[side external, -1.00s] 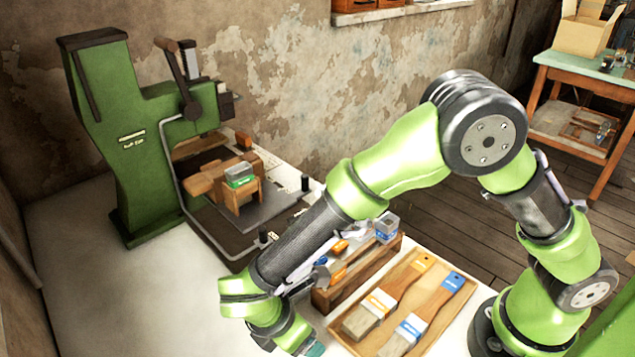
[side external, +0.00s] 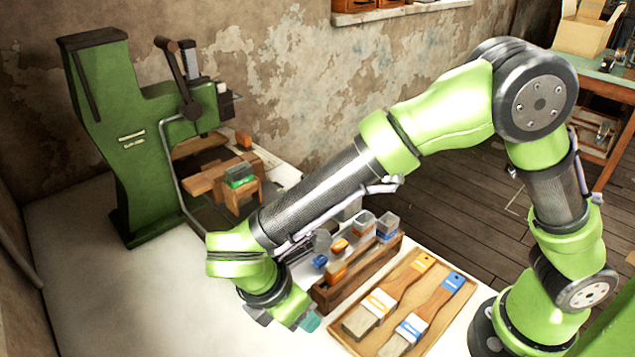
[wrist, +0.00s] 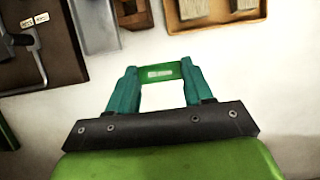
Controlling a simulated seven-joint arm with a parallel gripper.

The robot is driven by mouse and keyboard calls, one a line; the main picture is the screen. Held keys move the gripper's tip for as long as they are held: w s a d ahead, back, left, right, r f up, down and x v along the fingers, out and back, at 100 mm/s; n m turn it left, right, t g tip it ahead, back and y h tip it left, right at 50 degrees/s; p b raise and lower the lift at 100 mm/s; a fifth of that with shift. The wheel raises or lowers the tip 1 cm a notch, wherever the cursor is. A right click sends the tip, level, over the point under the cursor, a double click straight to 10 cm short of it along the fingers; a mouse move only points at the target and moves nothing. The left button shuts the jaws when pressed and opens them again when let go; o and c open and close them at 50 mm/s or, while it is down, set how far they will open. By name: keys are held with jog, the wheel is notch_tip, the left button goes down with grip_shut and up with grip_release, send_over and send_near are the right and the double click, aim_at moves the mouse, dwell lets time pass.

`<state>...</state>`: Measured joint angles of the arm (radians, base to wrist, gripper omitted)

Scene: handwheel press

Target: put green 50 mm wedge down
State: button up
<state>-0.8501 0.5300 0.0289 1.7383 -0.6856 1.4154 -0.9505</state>
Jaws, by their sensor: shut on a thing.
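Pale bench surface shows beyond and between the fingers. In the side view only part of my gripper (side external: 309,322) shows, a teal finger low near the brush tray. The held wedge is hidden there by my wrist. I cannot tell its height above the bench.
A wooden rack (side external: 345,290) holds several blocks with orange, blue and grey parts. A brush tray (side external: 437,318) lies to its right. The green press (side external: 145,150) stands at the back left, with a green-topped block (side external: 240,175) on its wooden support. The bench (side external: 120,300) at front left is clear.

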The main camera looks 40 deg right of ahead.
jog(key=r+m, duration=0.1)
jog(key=r, duration=0.1)
jog(key=d+r+m+g, duration=0.1)
jog(key=shift+s+r, duration=0.15)
jog(key=shift+r, duration=0.25)
jog(key=w+d+r+m+g+y, duration=0.1)
jog(key=w+d+r+m+y, duration=0.15)
jog(key=d+m, duration=0.45)
jog(key=w+d+r+m+g+y, duration=0.1)
jog(key=w+d+r+m, duration=0.25)
jog(key=d, duration=0.65)
jog(key=w+d+r+m+g+y, duration=0.1)
jog(key=w+d+r+m, duration=0.15)
jog(key=d+m, duration=0.5)
jog(key=w+a+m+t, duration=0.4)
jog(key=w+a+m, duration=0.1)
jog(key=m, duration=1.2)
jog(key=w+a+m+t, duration=0.5)
jog(key=w+m, duration=0.1)
jog(key=m, duration=1.1)
jog(key=shift+g, duration=0.3)
jog(key=w+a, duration=0.1)
jog(key=w, duration=0.4)
jog(key=w+f, duration=0.1)
jog(key=w, duration=0.3)
jog(key=w+a, duration=0.1)
jog(key=w, duration=0.4)
jog(key=shift+w+a+f, duration=0.3)
jog(key=shift+a+f, duration=0.05)
jog(key=shift+f, duration=1.75)
